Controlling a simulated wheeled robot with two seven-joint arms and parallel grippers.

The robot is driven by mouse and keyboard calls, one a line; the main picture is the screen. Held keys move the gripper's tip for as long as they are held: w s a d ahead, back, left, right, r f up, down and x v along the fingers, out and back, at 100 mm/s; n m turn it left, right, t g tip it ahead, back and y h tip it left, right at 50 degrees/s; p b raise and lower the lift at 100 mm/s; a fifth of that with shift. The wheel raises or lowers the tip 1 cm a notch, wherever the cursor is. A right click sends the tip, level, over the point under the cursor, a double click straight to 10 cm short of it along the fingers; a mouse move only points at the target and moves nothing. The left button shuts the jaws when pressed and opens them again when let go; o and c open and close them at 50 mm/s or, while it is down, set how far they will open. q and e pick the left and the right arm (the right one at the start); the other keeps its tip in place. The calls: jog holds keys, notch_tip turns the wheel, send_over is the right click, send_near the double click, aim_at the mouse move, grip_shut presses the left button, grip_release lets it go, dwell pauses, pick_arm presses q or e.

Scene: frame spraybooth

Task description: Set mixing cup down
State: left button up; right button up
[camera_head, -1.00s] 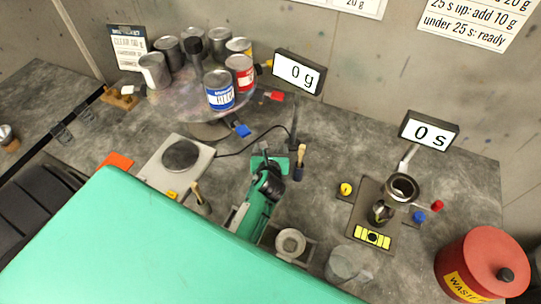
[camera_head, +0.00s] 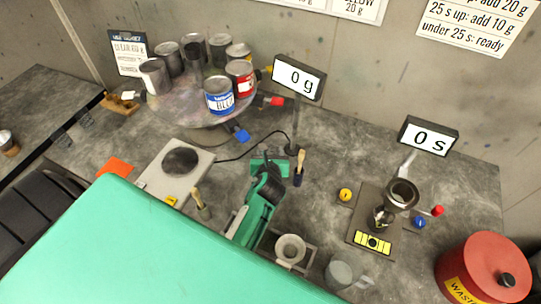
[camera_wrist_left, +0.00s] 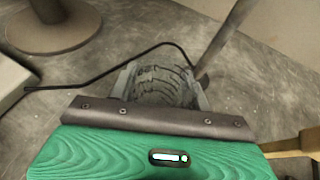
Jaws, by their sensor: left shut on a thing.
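My left gripper (camera_head: 269,166) is in the middle of the bench in the head view, between the scale (camera_head: 180,163) and the brush in its dark holder (camera_head: 299,169). In the left wrist view the gripper (camera_wrist_left: 163,88) is shut on a clear mixing cup (camera_wrist_left: 160,84) with dark graduation marks. One finger lies on each side of the cup. The cup looks upright, with grey bench showing around it; I cannot tell whether its base touches the bench. In the head view the cup is mostly hidden by the gripper. My right gripper is not in view.
The scale display (camera_head: 299,77) reads 0 g, its post close beyond the gripper. A cable crosses the bench there. Paint cans stand on a turntable (camera_head: 190,108) at the back. A flow cup stand (camera_head: 371,217), a clear handled cup (camera_head: 340,273) and a red waste bin (camera_head: 484,270) are right.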

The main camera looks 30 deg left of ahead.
pick_arm(q)
notch_tip(320, 180, up, 6)
jog(key=s+d+b, duration=0.3)
jog(key=s+d, duration=0.1)
jog(key=s, duration=0.4)
jog(key=s+d+b, duration=0.2)
jog(key=s+d, duration=0.2)
jog(key=s, duration=0.4)
notch_tip(320, 180, up, 7)
jog(key=p, duration=0.8)
jog(key=w+a+f+m+t+h+b, duration=0.1)
jog(key=w+a+f+m+h+b, duration=0.1)
jog(key=w+m+h+b, duration=0.3)
jog(key=f+h+b, duration=0.1)
jog(key=b, duration=0.2)
jog(key=shift+w, duration=0.1)
